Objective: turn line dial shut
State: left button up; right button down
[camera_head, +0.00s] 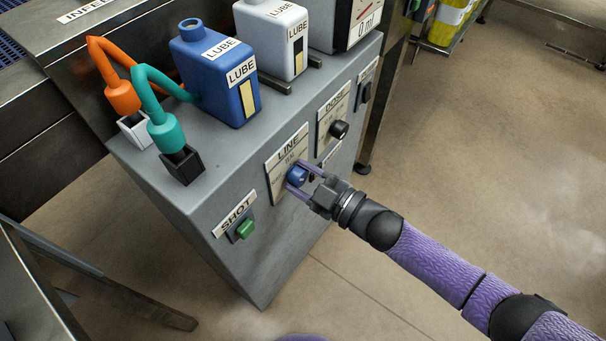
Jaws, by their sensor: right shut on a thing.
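The line dial (296,176) is a blue knob on the front of the grey cabinet, on a pale plate marked LINE (288,152). My right gripper (300,178) comes in from the right, with its purple fingers on either side of the blue knob. It is shut on the knob. The fingers and gripper body hide part of the knob and the lower part of its plate, so I cannot read the dial's setting. My left gripper is not in view.
A black dose knob (339,129) sits right of the line dial, and a green button (244,228) under the SHOT label lies lower left. A blue LUBE bottle (216,75), a white LUBE bottle (272,35) and orange and teal nozzles stand on the cabinet.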

jog(key=shift+n, duration=1.1)
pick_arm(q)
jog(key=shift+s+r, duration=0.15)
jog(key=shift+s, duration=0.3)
pick_arm(e)
jog(key=shift+f+n, duration=0.1)
jog(key=shift+n, duration=0.7)
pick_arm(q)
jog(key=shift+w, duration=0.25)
pick_arm(e)
jog(key=shift+c, duration=1.1)
grip_release()
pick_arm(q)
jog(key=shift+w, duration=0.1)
pick_arm(e)
jog(key=shift+o, duration=0.4)
